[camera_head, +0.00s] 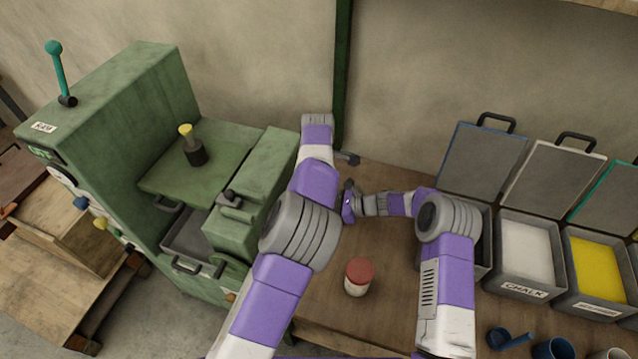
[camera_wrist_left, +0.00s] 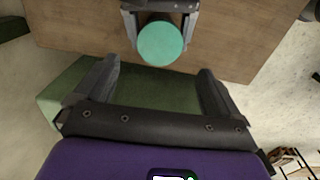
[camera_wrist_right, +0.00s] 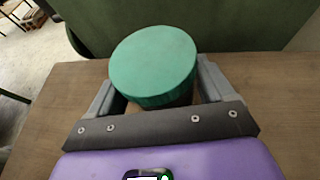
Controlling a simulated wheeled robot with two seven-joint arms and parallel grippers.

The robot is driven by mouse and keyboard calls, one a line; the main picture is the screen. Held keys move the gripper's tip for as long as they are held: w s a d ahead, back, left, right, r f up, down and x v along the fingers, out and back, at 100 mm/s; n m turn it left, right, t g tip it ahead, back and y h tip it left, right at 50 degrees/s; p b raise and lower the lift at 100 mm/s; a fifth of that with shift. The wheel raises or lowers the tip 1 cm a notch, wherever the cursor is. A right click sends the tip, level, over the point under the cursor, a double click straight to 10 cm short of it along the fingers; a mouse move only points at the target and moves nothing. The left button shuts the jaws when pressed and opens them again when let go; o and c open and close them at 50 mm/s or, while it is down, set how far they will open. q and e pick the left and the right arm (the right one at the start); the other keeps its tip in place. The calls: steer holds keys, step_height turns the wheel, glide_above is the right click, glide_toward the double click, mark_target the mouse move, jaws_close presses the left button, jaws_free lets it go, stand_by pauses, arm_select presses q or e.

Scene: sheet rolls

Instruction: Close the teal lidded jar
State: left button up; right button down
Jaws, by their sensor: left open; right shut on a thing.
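The teal lidded jar shows in the right wrist view by its round teal lid (camera_wrist_right: 153,65), which covers most of the body below it. My right gripper (camera_wrist_right: 157,90) is shut on the jar, one finger on each side under the lid. The left wrist view shows the lid (camera_wrist_left: 160,43) from above, between the right gripper's fingers. My left gripper (camera_wrist_left: 155,85) is open and empty, with the jar beyond its fingertips. In the head view the jar is hidden by my arms. I cannot tell whether the lid is fully seated.
A cream jar with a red lid (camera_head: 359,277) stands on the wooden table (camera_head: 325,312) between my arms. A green machine (camera_head: 130,110) stands at the left. Open-lidded bins, one with white chalk (camera_head: 524,250) and one with yellow contents (camera_head: 597,268), line the right.

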arm_select(q)
steer(key=shift+w+f, duration=0.2)
steer(key=shift+f, duration=3.8)
steer(key=c, duration=1.1)
steer(key=m, duration=0.3)
steer(key=shift+d, duration=0.1)
steer(key=o, duration=1.1)
steer(key=shift+o, duration=0.3)
